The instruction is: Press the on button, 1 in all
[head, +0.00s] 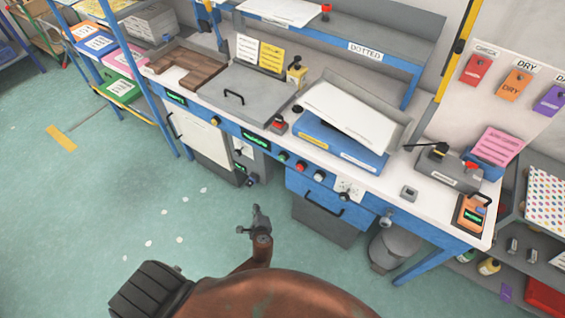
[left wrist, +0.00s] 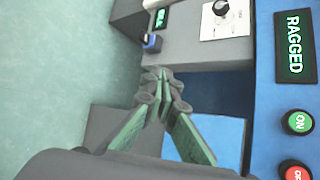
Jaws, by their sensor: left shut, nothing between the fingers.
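The green on button (head: 283,156) is on the blue front rail of the bench, right of a dark display with green letters (head: 256,141). In the left wrist view the button (left wrist: 298,122) is at the right edge and reads ON; the display (left wrist: 295,47) reads RAGGED. A red button (head: 300,167) is beside it. My left gripper (head: 257,210) is below and in front of the rail, apart from the button. In the left wrist view its fingers (left wrist: 160,78) meet at the tips, empty. My right gripper is not in view.
A grey cabinet with a dial (head: 240,152) and a blue drawer (head: 318,207) are under the bench. Further knobs (head: 319,176) line the rail. A grey lidded box (head: 250,92) stands on the bench above. The green floor (head: 120,190) in front is open.

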